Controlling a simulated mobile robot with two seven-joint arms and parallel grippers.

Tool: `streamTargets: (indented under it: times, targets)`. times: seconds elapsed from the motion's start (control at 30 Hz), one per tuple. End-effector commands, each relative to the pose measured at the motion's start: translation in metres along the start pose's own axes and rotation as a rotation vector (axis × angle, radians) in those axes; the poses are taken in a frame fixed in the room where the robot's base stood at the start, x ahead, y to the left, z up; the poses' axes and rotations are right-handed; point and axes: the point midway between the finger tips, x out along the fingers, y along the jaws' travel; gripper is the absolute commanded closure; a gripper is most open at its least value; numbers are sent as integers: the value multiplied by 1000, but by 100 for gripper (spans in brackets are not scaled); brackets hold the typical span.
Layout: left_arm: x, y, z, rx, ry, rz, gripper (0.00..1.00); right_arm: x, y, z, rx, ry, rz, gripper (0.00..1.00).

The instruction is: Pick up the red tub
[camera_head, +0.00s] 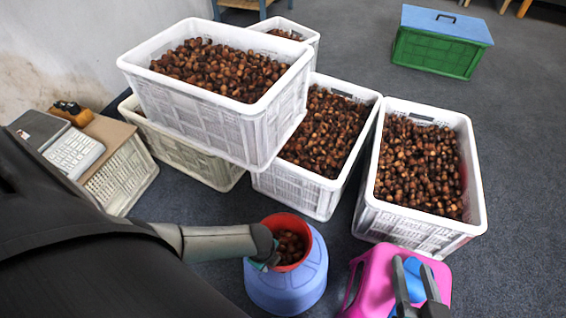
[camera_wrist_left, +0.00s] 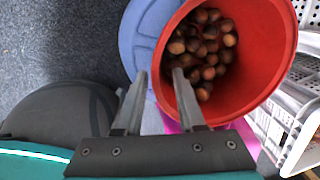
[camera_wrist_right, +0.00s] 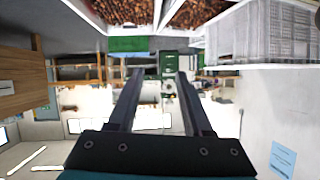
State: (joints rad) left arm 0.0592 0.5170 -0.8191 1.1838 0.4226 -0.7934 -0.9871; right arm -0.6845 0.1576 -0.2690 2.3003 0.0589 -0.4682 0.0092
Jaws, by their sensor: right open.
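The red tub (camera_head: 286,221) stands on a blue round stool (camera_head: 300,293), with chestnuts (camera_wrist_left: 205,50) inside it. My left gripper (camera_wrist_left: 159,72) is at the tub's near-left side in the head view. In the left wrist view its fingers are apart, one on each side of the tub's rim (camera_wrist_left: 258,90). Its fingertips are mostly hidden in the head view. My right gripper (camera_head: 415,279) is open and empty, in front of a pink object (camera_head: 374,287). The right wrist view shows nothing between its fingers.
White crates of chestnuts stand behind the stool, one (camera_head: 240,124) stacked high and one (camera_head: 400,224) at the right. A green box with a blue lid (camera_head: 437,50) is at the back. A keypad device (camera_head: 73,152) lies at the left. Grey floor (camera_head: 520,150) is clear at the right.

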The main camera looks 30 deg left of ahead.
Motion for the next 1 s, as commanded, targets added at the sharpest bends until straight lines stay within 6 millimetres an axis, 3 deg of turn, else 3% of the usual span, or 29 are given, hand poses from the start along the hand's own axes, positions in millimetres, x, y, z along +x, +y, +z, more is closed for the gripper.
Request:
streamTargets:
  times: [0.6,1.0]
  targets:
    - [23,0,0,0,0,0,61,-8,-26,-14,64,312,-67,50]
    - [24,0,0,0,0,0,62,-10,-28,-17,71,344,-72,50]
